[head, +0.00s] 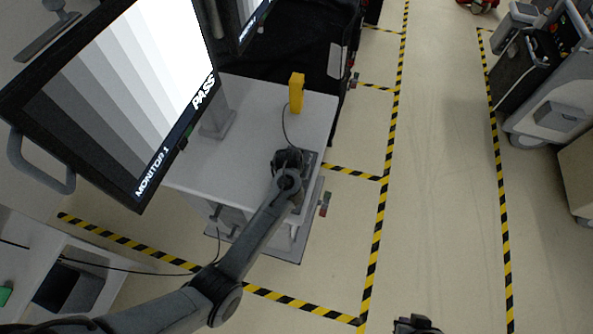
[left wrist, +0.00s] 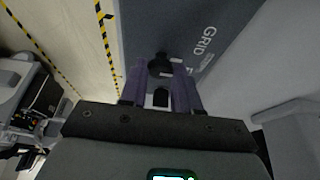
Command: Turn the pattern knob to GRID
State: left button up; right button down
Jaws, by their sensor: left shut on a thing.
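The dark round pattern knob (left wrist: 159,66) sits on a grey control panel (left wrist: 150,25) in the left wrist view. The word GRID is printed on the panel to the right of the knob. Smaller marks beside the knob are too small to read. My left gripper (left wrist: 161,84) is shut on the knob, one finger on each side. In the head view my left gripper (head: 287,158) covers the knob at the panel box on the cart's corner. Monitor 1 (head: 125,95) shows grey step bars and the word PASS. My right gripper (head: 415,325) barely shows at the bottom edge.
The grey cart top (head: 255,110) holds the monitor stand and a yellow upright device (head: 296,92) with a cable running to the panel. A black-covered cart (head: 310,40) stands behind. The floor on the right, between striped tapes, is clear.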

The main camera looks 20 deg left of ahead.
pick_arm(q)
jog(key=shift+d+r+n+y+p, duration=0.1)
jog(key=shift+r+n+y+p, duration=0.1)
jog(key=shift+n+p, duration=0.45)
jog(key=shift+d+r+n+y+p, duration=0.1)
jog(key=shift+n+y+p, duration=0.1)
jog(key=shift+n+p, duration=0.4)
jog(key=shift+f+n+g+y+p, duration=0.1)
jog(key=shift+n+g+y+p, duration=0.2)
jog(key=shift+n+p, duration=0.35)
jog(key=shift+w+d+n+p, duration=0.15)
jog(key=shift+n+p, duration=0.2)
jog(key=shift+n, duration=0.45)
jog(key=shift+f+n+g+y, duration=0.15)
jog(key=shift+n+g+y, duration=0.15)
jog(key=shift+n+y, duration=0.3)
jog(key=shift+n+g+b, duration=0.3)
jog(key=shift+n, duration=0.9)
jog(key=shift+y, duration=0.3)
jog(key=o, duration=1.1)
jog(key=shift+c, duration=0.2)
